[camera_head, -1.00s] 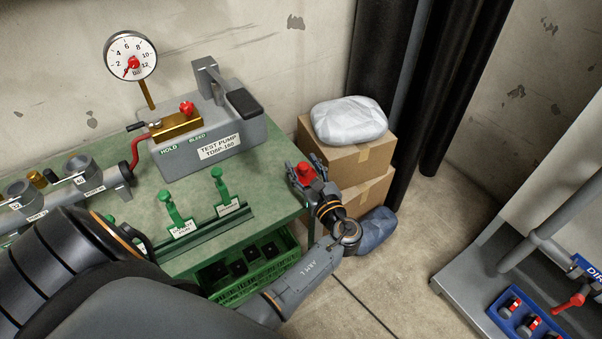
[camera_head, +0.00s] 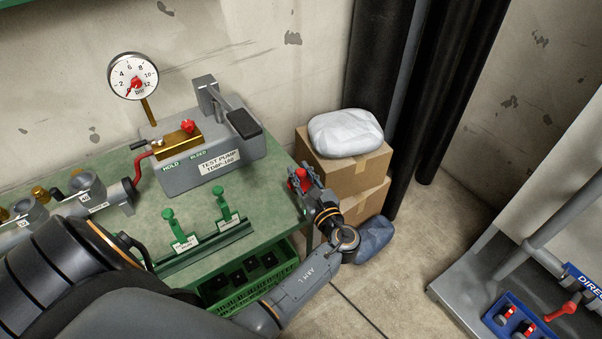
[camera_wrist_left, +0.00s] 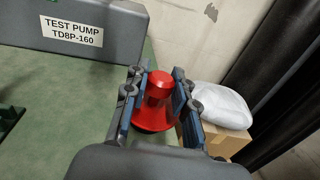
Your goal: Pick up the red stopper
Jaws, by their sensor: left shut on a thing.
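The red stopper (camera_head: 300,180) is at the right end of the green bench. My left gripper (camera_head: 305,179) is shut on it. In the left wrist view, the stopper (camera_wrist_left: 156,103) stands between the two blue-padded fingers of my left gripper (camera_wrist_left: 156,98), with its narrow head up and its wide red base below. The fingers flank it on both sides. Whether its base touches the bench is hidden. My right gripper is not in view.
The grey test pump (camera_head: 215,160) stands on the green bench (camera_head: 130,182) left of the gripper, with a pressure gauge (camera_head: 133,76). Green clamps (camera_head: 224,205) stand in front. Cardboard boxes (camera_head: 345,172) with a white bag (camera_head: 345,132) lie just right. A blue tray (camera_head: 520,318) is at lower right.

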